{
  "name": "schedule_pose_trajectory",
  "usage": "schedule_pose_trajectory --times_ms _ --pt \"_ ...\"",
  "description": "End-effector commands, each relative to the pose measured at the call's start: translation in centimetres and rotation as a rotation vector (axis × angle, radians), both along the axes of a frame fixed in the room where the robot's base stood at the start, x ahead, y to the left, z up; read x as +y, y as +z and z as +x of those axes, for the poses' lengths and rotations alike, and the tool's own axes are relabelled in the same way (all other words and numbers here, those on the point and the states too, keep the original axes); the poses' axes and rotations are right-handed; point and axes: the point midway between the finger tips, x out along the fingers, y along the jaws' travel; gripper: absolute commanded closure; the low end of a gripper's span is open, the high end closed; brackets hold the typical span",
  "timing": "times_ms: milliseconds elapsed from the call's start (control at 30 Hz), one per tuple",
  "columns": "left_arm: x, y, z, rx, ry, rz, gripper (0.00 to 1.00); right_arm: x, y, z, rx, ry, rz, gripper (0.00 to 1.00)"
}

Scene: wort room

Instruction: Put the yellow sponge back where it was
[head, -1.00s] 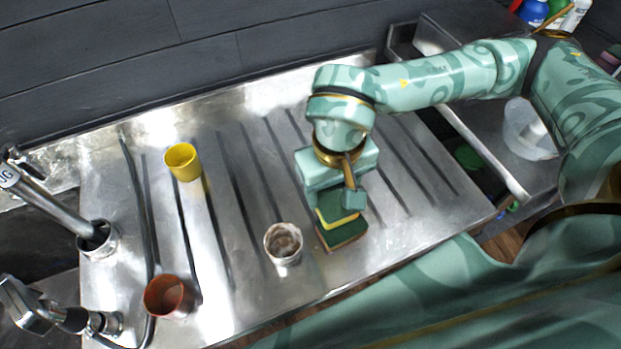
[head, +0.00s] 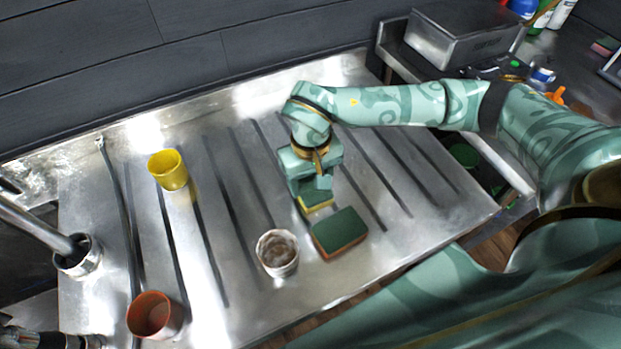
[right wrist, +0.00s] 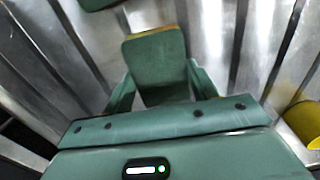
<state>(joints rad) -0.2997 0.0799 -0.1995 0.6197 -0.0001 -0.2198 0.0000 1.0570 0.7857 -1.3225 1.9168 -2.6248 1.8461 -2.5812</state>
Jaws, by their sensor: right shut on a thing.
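My right gripper (head: 311,190) is shut on the yellow sponge (head: 317,206), which has a green scouring face and a thin yellow edge. It is over the ribbed steel drainboard; I cannot tell whether it touches the metal. In the right wrist view the held sponge (right wrist: 155,62) shows its green face between the fingers. A second sponge (head: 340,233), green on top with an orange-red side, lies on the drainboard just in front and to the right, apart from the held one. My left gripper is not in view.
A white cup with brown residue (head: 277,253) stands left of the second sponge. A yellow cup (head: 168,170) and a terracotta cup (head: 155,315) stand farther left. Taps are at the left edge. A steel box (head: 462,35) is at the back right. The drainboard behind the gripper is clear.

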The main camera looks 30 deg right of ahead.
Motion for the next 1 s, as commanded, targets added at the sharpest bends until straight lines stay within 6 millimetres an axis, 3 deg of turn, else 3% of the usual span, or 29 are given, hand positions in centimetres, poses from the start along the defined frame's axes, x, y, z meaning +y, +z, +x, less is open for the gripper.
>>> schedule_pose_trajectory --times_ms 167,200,267,633,1000 --pt "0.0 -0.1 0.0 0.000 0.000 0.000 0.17 0.0 -0.2 0.0 0.001 -0.001 -0.001 0.61" --pt "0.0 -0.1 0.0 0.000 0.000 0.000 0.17 0.0 -0.3 0.0 0.001 -0.001 -0.001 0.37" --pt "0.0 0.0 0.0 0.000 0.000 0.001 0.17 0.0 -0.2 0.0 0.000 -0.001 -0.001 0.21" --pt "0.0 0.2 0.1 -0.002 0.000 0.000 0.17 0.0 0.5 0.0 -0.003 0.000 0.000 0.21" --pt "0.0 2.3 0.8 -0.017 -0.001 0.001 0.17 0.0 8.7 0.1 -0.006 0.000 -0.001 0.21"
